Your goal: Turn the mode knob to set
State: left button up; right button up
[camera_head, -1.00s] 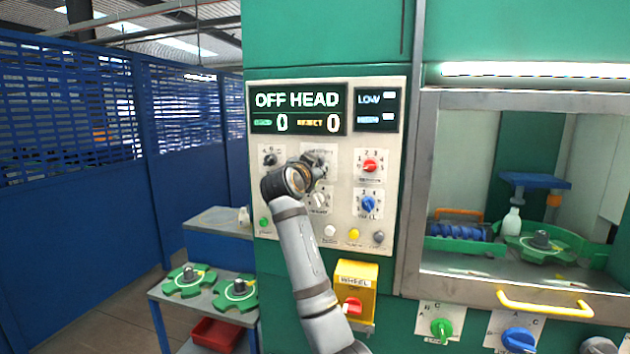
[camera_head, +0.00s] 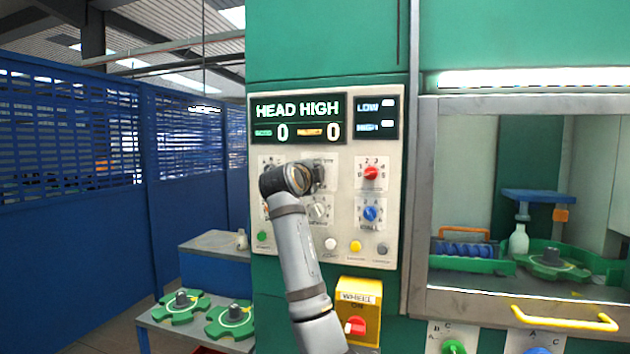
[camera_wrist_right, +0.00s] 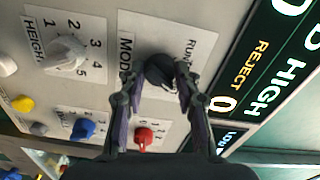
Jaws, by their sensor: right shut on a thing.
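The black mode knob (camera_wrist_right: 160,70) sits on a white plate lettered MODE (camera_wrist_right: 200,50) in the right wrist view. The fingers of my right gripper (camera_wrist_right: 154,78) are on both sides of this knob and shut on it. In the head view my right gripper (camera_head: 317,174) is at the panel, and the arm hides most of the knob. The knob's pointer direction cannot be made out. The display (camera_head: 297,108) reads HEAD HIGH, with 0 and REJECT 0 below. My left gripper is not in view.
Close by are a red knob (camera_head: 371,173), a blue knob (camera_head: 370,213) and a white HEIGHT knob (camera_wrist_right: 66,54). Small buttons line the panel's lower part. A yellow WHEEL box (camera_head: 358,310) juts out below. A windowed cabinet with a yellow handle (camera_head: 565,318) is at right.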

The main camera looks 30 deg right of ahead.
jog(key=shift+f+m+b, duration=0.1)
jog(key=shift+m+b, duration=0.25)
jog(key=shift+m, duration=0.75)
jog(key=o, duration=1.1)
jog(key=shift+o, duration=0.2)
jog(key=v, duration=1.2)
